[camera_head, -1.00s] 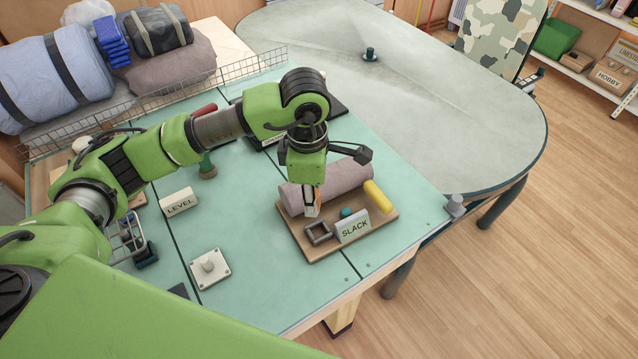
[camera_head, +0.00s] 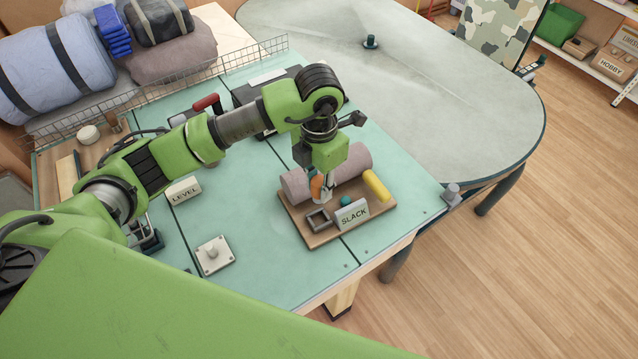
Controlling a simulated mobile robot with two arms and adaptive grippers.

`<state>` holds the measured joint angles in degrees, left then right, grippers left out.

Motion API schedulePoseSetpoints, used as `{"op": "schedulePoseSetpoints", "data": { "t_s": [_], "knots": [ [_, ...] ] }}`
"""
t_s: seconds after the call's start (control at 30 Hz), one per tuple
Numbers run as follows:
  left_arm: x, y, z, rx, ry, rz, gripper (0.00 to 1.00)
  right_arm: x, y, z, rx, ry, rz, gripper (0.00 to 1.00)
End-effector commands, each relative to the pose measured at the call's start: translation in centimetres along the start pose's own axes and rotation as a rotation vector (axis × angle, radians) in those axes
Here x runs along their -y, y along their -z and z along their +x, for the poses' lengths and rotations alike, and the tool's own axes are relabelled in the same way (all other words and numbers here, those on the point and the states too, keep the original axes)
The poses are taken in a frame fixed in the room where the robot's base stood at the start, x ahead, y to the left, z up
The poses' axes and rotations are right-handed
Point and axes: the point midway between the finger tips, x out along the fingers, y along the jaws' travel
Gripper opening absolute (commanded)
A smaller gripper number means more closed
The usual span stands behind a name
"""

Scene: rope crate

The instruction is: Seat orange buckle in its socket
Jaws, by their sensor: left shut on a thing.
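My left gripper (camera_head: 324,196) points down over the wooden board (camera_head: 350,229) and is shut on the orange buckle (camera_head: 316,187). Only part of the buckle shows between the fingers. A grey square frame (camera_head: 319,219), which looks like the socket, sits on the board just in front of the fingertips. The fingertips are close behind it; I cannot tell whether the buckle touches it. My right gripper is not in view.
A "SLACK" sign (camera_head: 353,215), a teal knob (camera_head: 345,201) and a yellow cylinder (camera_head: 377,186) stand beside the frame. A mauve roll (camera_head: 352,163) lies behind the gripper. A white plate with a knob (camera_head: 214,256) lies left on the teal table.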

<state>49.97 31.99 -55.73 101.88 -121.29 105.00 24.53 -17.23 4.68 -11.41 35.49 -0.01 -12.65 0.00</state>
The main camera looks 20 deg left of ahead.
Motion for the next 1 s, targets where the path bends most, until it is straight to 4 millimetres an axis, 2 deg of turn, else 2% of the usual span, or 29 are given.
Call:
{"op": "schedulePoseSetpoints", "data": {
  "t_s": [0.6, 1.0],
  "knots": [
    [-0.1, 0.0, 4.7, 0.0, -0.001, 0.0, 0.0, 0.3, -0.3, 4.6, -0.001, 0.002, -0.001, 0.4],
    [0.0, 0.0, 5.0, 0.0, -0.001, 0.0, 0.0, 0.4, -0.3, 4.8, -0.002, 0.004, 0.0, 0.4]
  ]
}}
